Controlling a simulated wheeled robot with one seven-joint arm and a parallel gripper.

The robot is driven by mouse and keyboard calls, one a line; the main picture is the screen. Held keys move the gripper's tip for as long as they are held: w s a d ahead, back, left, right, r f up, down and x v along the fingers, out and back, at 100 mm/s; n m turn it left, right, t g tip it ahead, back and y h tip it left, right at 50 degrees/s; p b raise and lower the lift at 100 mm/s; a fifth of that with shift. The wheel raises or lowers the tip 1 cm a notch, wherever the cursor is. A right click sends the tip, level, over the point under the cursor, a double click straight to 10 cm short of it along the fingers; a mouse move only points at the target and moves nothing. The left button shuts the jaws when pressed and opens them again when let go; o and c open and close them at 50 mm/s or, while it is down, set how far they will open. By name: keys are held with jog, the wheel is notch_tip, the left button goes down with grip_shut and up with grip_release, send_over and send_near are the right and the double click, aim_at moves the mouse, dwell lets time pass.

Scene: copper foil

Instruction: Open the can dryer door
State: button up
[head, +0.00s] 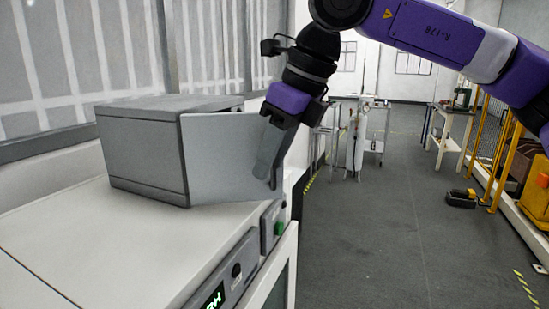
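The can dryer (145,150) is a grey box on a white worktop at the left. Its light grey door (222,155) stands swung out from the near corner of the box toward the aisle, so it is at least partly open. The door hides the opening and the inside. My gripper (270,165) reaches down from above at the door's free right edge. One grey finger lies over the near face of the door, and a dark part shows at the edge. I cannot tell whether the fingers grip the door or only touch it.
The white worktop (90,235) is clear in front of the box. A control panel with a green button (279,228) and a lit display (213,298) lies along its front. The aisle floor (390,220) is free; carts and a yellow-framed rack stand farther off.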

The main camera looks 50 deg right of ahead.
dwell(0.4)
jog(key=s+d+r, duration=0.1)
jog(key=s, duration=0.5)
jog(key=s+d+r, duration=0.1)
jog(key=s, duration=0.6)
jog(key=shift+d+r+b, duration=0.3)
jog(key=shift+r+b, duration=0.05)
